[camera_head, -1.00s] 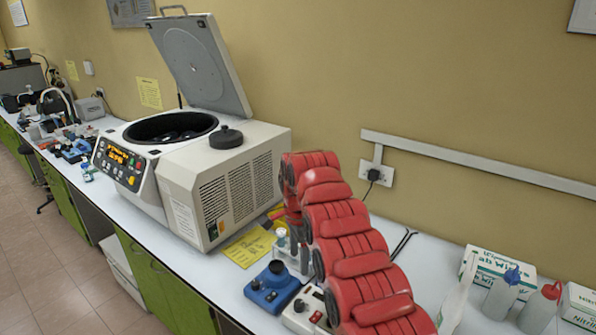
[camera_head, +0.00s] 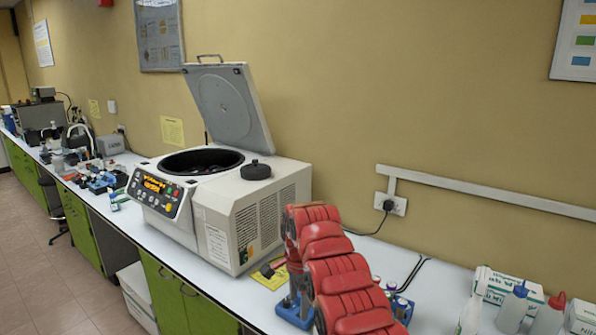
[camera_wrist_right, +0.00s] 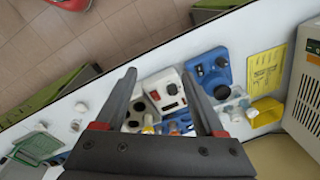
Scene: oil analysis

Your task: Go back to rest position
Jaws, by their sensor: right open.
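My right arm in its red padded cover (camera_head: 335,270) reaches over the bench in the head view. It hides most of what lies behind it, and the gripper's fingertips are not clear there. In the right wrist view my right gripper (camera_wrist_right: 158,74) is open with nothing between its dark fingers. It hangs above the bench, over a white device (camera_wrist_right: 165,90) with dark round sockets. A blue device (camera_wrist_right: 208,72) is just right of the fingers. My left gripper is in neither view.
A centrifuge (camera_head: 250,215) with its lid (camera_head: 228,105) raised stands left of my arm. A yellow sheet (camera_wrist_right: 265,70) lies near its base. Bottles (camera_head: 512,308) and boxes (camera_head: 496,284) stand at the right. Bare white bench top (camera_head: 440,290) shows between my arm and the bottles.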

